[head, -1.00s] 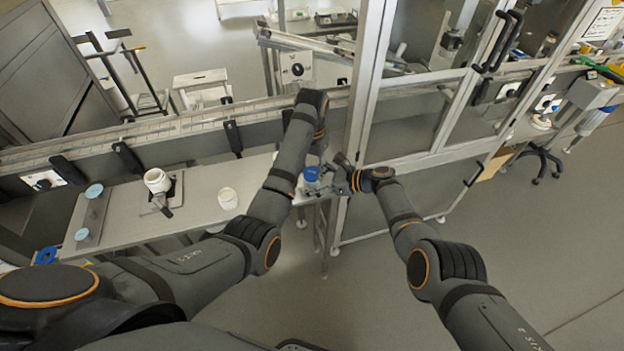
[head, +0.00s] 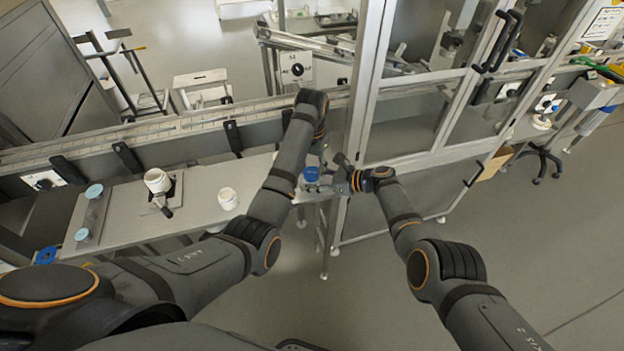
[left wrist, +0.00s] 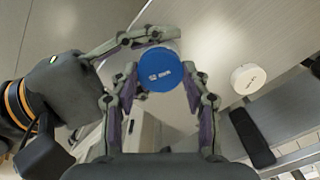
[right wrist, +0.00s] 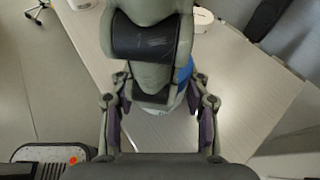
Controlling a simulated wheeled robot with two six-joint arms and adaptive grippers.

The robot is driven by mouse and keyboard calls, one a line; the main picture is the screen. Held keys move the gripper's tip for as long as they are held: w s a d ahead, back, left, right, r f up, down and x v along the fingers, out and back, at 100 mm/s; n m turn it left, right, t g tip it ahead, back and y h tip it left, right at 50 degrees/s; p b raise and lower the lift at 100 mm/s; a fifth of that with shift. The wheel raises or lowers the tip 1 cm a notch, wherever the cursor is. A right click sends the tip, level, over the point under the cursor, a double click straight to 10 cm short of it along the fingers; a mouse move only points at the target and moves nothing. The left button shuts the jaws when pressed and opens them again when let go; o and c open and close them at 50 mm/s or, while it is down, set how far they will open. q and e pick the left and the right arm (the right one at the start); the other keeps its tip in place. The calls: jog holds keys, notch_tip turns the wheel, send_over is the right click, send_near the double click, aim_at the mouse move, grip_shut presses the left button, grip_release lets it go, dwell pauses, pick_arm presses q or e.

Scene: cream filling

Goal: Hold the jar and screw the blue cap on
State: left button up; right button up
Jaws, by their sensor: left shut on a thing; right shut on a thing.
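The blue cap (left wrist: 160,70) sits over the white jar, and it also shows in the head view (head: 312,174). My left gripper (left wrist: 160,82) comes from above, with its fingers shut around the cap's sides. My right gripper (right wrist: 158,98) reaches in from the side, shut on the jar (right wrist: 179,106) below the cap. In the right wrist view, the left gripper covers most of the cap and jar. I cannot tell how far down the cap sits.
The steel table (head: 130,215) lies below and left. A white jar (head: 157,180) stands on a dark fixture, another white container (head: 228,198) nearer the arms. A blue ring-like part (head: 46,255) lies at the near left. The conveyor (head: 200,130) and framed enclosure (head: 365,110) stand behind.

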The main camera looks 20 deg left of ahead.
pick_arm(q)
grip_shut()
jog(key=m, duration=0.5)
jog(key=shift+m, duration=0.4)
jog(key=shift+m, duration=0.5)
jog(key=m, duration=0.4)
jog(key=shift+m, duration=0.4)
jog(key=m, duration=0.5)
jog(key=shift+m, duration=0.4)
jog(key=o, duration=0.9)
grip_release()
